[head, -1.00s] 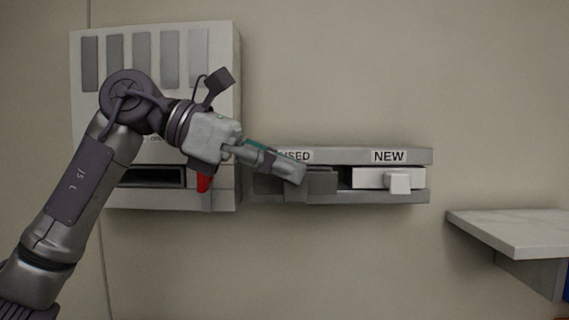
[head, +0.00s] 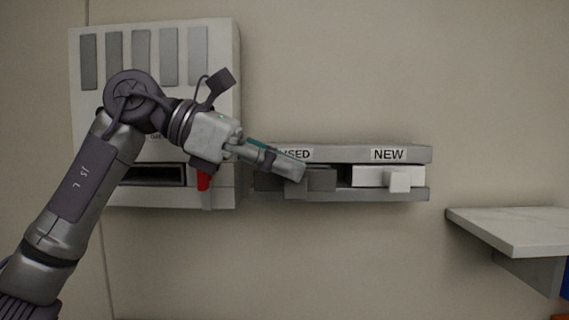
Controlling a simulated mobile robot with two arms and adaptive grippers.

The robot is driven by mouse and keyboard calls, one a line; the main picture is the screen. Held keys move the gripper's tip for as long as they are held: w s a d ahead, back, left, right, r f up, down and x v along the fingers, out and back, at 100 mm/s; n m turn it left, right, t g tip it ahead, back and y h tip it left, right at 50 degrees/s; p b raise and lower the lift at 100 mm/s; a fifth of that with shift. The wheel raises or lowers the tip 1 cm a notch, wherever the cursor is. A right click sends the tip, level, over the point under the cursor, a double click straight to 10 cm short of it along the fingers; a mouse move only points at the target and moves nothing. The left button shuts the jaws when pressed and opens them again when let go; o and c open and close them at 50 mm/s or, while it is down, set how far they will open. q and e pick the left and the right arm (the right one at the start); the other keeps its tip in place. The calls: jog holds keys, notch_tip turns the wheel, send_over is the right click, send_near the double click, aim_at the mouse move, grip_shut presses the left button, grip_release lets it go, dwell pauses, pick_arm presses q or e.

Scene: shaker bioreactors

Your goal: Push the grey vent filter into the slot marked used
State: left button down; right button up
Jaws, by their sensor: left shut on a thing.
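The grey vent filter (head: 320,181) is a dark grey block at the slot under the USED label (head: 297,154) of the wall rack (head: 380,155). My left gripper (head: 295,173) reaches in from the left and is shut on the filter's near end. The fingers cover part of the filter and of the label. How deep the filter sits in the slot cannot be told. My right gripper is not in view.
A white wall unit (head: 222,100) with a dark opening and a red lever (head: 203,181) stands behind my left arm. A pale shelf (head: 515,228) juts out at right.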

pick_arm(q)
jog(key=shift+w+p, duration=1.25)
jog(key=shift+w, duration=0.05)
dwell(0.9)
jog(key=shift+w+p, duration=0.35)
jog(key=shift+w, duration=0.3)
dwell(0.6)
jog(key=c, duration=1.2)
grip_release()
jog(key=v, duration=1.2)
jog(key=shift+w, duration=0.1)
